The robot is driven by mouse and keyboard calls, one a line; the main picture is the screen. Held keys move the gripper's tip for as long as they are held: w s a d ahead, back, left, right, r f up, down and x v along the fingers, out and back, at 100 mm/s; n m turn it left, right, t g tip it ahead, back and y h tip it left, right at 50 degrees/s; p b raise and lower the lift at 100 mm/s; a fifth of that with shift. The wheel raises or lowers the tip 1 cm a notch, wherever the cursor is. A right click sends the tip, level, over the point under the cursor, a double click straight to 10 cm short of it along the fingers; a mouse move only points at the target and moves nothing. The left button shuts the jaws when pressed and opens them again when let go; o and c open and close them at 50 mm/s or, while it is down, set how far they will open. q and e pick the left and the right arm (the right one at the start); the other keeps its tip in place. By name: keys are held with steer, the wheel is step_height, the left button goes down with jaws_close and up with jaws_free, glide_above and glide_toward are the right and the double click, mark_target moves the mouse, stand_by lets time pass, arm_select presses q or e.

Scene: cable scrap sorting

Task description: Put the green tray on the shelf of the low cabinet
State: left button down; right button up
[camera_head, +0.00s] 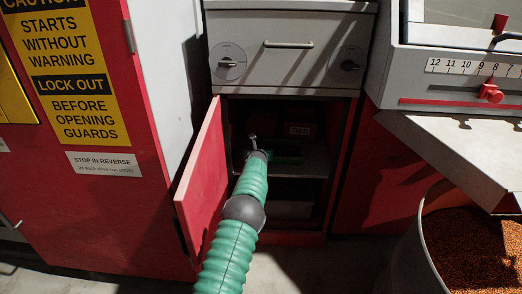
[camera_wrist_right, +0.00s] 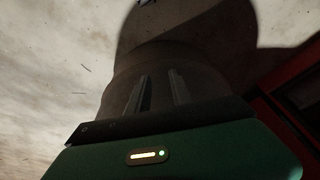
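The low cabinet (camera_head: 345,165) stands in the middle of the head view with its red door swung open to the left. Inside, the green tray (camera_head: 287,159) shows as a dark green strip on the shelf (camera_head: 315,163). My left arm, in a green sleeve, reaches into the cabinet. The left gripper (camera_head: 254,141) is at the tray's left end; whether its fingers are apart or touch the tray is too small and dark to tell. My right gripper (camera_wrist_right: 160,92) shows only in the wrist view, fingers apart with nothing between them.
The open red door (camera_head: 203,178) stands close beside my left arm. A dark box marked TIES (camera_head: 299,130) is behind the tray. A grey drawer (camera_head: 288,62) is above the opening. A bin of copper-coloured granules (camera_head: 475,245) stands at the right.

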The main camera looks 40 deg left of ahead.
arm_select(q)
steer(key=shift+d+r, duration=0.1)
steer(key=shift+d, duration=0.1)
steer(key=c, duration=1.5)
jaws_free()
steer(key=shift+c, duration=0.2)
